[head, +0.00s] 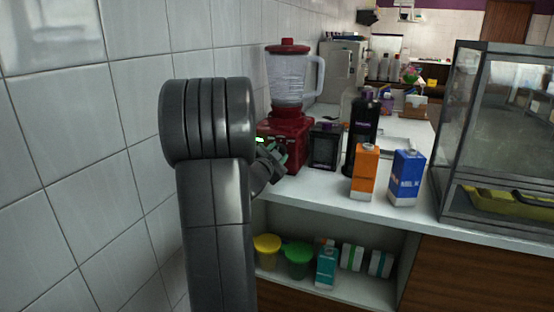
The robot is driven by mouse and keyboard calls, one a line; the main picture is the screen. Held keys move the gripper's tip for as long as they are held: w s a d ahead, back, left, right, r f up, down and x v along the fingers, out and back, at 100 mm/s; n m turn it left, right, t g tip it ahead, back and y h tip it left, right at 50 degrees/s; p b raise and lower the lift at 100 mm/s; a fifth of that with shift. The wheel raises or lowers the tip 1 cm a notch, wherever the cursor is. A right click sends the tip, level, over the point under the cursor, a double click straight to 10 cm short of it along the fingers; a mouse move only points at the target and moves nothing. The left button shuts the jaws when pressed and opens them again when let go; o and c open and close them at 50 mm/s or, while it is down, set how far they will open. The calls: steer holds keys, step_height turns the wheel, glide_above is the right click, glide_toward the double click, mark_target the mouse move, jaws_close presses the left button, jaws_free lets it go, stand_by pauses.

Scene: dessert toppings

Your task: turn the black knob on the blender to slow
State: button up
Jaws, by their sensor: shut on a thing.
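The red blender (288,128) stands on the white counter against the tiled wall. It has a clear jug with a handle on the right and a red lid. My gripper (279,157) is at the front of its red base, shut, with my dark arm reaching in from the left. The black knob is hidden behind my gripper and arm, where the fingers close at the base. The knob's setting and any marking for slow cannot be seen.
A dark container (325,146) and a black bottle (362,130) stand right of the blender. An orange carton (364,172) and a blue carton (406,178) are nearer the counter's edge. A glass display case (500,130) is at right. The shelf below holds several tubs and cartons.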

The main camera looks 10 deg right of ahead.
steer(key=shift+m, duration=0.4)
steer(key=o, duration=1)
steer(key=shift+s, duration=0.1)
steer(key=v, duration=1.3)
steer(key=shift+s+a, duration=0.25)
